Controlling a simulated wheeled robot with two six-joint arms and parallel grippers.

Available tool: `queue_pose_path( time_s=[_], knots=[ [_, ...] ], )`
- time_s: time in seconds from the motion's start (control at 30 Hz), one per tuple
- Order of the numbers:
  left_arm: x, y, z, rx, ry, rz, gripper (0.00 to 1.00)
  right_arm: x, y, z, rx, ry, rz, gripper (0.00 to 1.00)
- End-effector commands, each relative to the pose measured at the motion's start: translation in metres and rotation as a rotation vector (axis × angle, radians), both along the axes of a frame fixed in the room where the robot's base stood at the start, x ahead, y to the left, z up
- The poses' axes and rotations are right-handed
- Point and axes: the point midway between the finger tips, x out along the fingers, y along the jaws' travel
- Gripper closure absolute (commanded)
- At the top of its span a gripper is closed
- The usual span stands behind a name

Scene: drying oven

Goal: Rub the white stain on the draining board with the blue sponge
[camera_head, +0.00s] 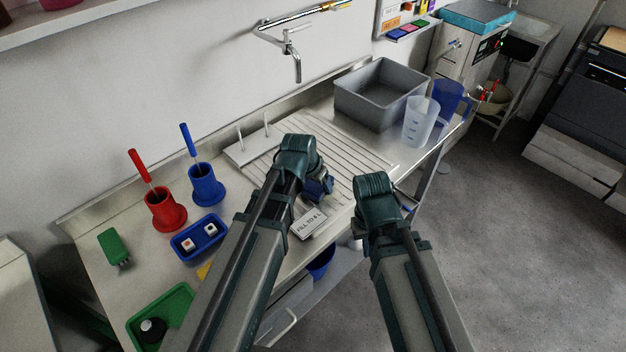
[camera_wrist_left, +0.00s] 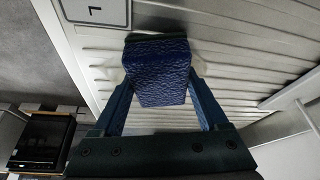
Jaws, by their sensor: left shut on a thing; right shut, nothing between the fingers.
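The blue sponge (camera_wrist_left: 160,72) is between the fingers of my left gripper (camera_head: 320,188), which is shut on it. In the left wrist view the sponge is against or just above the ribbed draining board (camera_wrist_left: 235,72); contact cannot be told. Pale whitish patches show on both sides of the sponge, perhaps the white stain (camera_wrist_left: 114,73), with the middle covered. In the head view the draining board (camera_head: 370,157) lies under and beyond my left gripper, which hides the stain. My right gripper (camera_head: 408,200) is shut and empty, near the counter's front edge.
A grey basin (camera_head: 365,105) and a clear measuring jug (camera_head: 420,122) stand at the board's far right. Red (camera_head: 165,209) and blue (camera_head: 207,186) pots with upright tools stand left. A sign (camera_head: 309,222) is at the front edge. A tap (camera_head: 292,50) hangs above.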

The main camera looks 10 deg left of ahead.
Motion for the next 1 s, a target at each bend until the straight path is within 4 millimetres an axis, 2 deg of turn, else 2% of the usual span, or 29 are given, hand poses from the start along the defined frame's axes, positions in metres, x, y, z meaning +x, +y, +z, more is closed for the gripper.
queue_pose_path(
  time_s=[0.33,0.7,1.0],
  knots=[
    [-0.008,-0.010,-0.001,-0.006,0.009,-0.006,0.68,0.000,0.000,-0.001,0.000,0.000,0.000,1.00],
    [-0.025,-0.032,0.001,-0.003,0.007,-0.005,0.68,0.000,0.000,0.001,0.000,0.000,0.000,1.00],
    [-0.026,-0.035,0.001,-0.003,0.004,-0.003,0.68,0.000,0.000,0.001,0.000,0.000,0.000,1.00]
  ],
)
